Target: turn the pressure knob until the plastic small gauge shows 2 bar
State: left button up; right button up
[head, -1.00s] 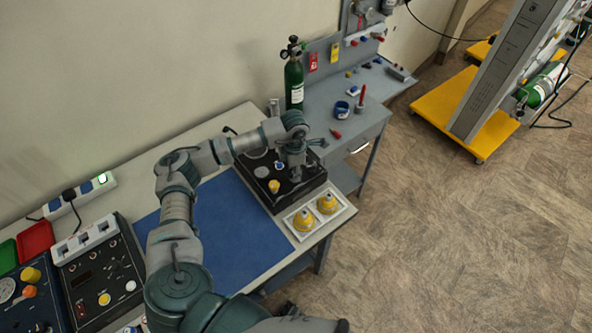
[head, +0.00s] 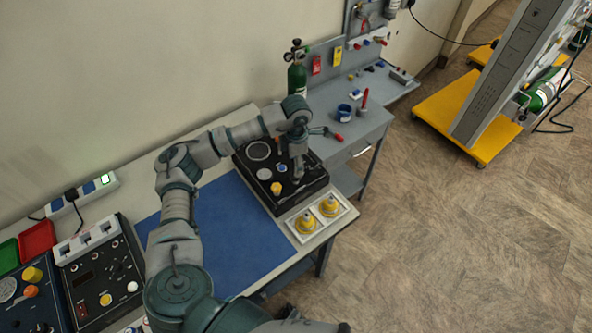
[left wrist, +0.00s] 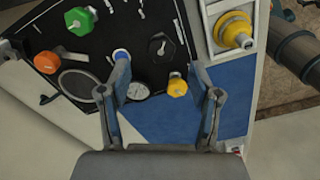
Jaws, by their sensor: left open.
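The black panel (head: 240,157) stands on the table past the blue mat. In the left wrist view it shows a blue knob (left wrist: 121,55), a yellow knob (left wrist: 177,87), a black knob (left wrist: 161,46), a green knob (left wrist: 80,20) and an orange knob (left wrist: 46,62). I cannot tell which one is the pressure knob. The small gauge (left wrist: 136,91) is a white dial, partly between my fingers; its reading is too small to make out. My left gripper (left wrist: 160,76) is open and empty above the panel, its left fingertip by the blue knob. My right gripper is not in view.
A white tray (head: 291,225) with two yellow fittings stands beside the panel. A green cylinder (head: 297,78) stands behind it. Other control panels (head: 100,270) sit at the lower left. The blue mat (head: 240,225) is clear.

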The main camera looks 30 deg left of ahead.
pick_arm(q)
notch_tip(320, 180, up, 6)
jog(key=shift+a, duration=0.25)
jog(key=shift+f, duration=0.1)
dwell(0.4)
